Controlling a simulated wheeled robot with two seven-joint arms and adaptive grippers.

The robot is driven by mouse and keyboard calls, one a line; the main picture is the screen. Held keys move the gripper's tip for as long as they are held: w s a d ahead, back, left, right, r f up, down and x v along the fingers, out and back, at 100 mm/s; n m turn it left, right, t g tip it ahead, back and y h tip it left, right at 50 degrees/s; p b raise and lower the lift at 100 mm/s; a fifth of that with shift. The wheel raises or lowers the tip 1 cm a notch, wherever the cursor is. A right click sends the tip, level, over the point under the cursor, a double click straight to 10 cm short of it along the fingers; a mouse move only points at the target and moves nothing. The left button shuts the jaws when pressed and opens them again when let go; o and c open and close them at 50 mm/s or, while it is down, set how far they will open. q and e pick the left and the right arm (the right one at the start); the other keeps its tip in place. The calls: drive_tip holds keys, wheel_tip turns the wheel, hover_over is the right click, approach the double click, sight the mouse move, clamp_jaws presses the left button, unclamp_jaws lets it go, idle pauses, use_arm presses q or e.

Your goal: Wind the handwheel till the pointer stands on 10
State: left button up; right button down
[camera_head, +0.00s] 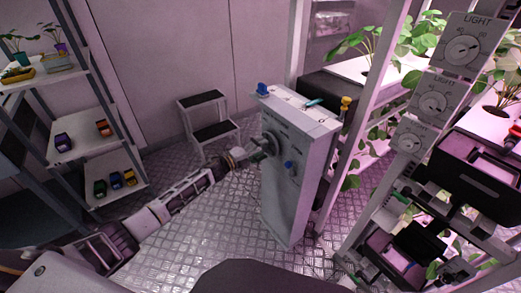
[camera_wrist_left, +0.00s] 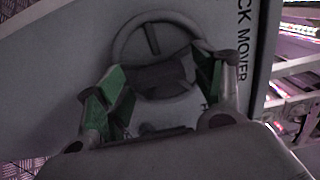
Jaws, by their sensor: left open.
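The grey handwheel (camera_head: 270,142) sits on the front of a pale cabinet (camera_head: 285,205). In the left wrist view the round rim of the handwheel (camera_wrist_left: 119,42) and a dark spoke show; its lower part is partly hidden. My left gripper (camera_head: 258,151) is open, close in front of the handwheel. In the left wrist view its green-padded fingers (camera_wrist_left: 162,88) stand apart on both sides of a dark part of the wheel; I cannot tell if they touch it. Lettering ending in "CK MOVER" runs beside the wheel. I cannot read a pointer or scale. My right gripper is not in view.
A blue knob (camera_head: 289,164) sits right of the wheel. A step stool (camera_head: 212,130) stands behind my left arm. A shelf with toy cars (camera_head: 62,142) is at left; a rack with light dials (camera_head: 436,101) and plants is at right.

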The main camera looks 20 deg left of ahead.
use_arm(q)
drive_tip(key=v, duration=1.2)
idle(0.6)
idle(0.7)
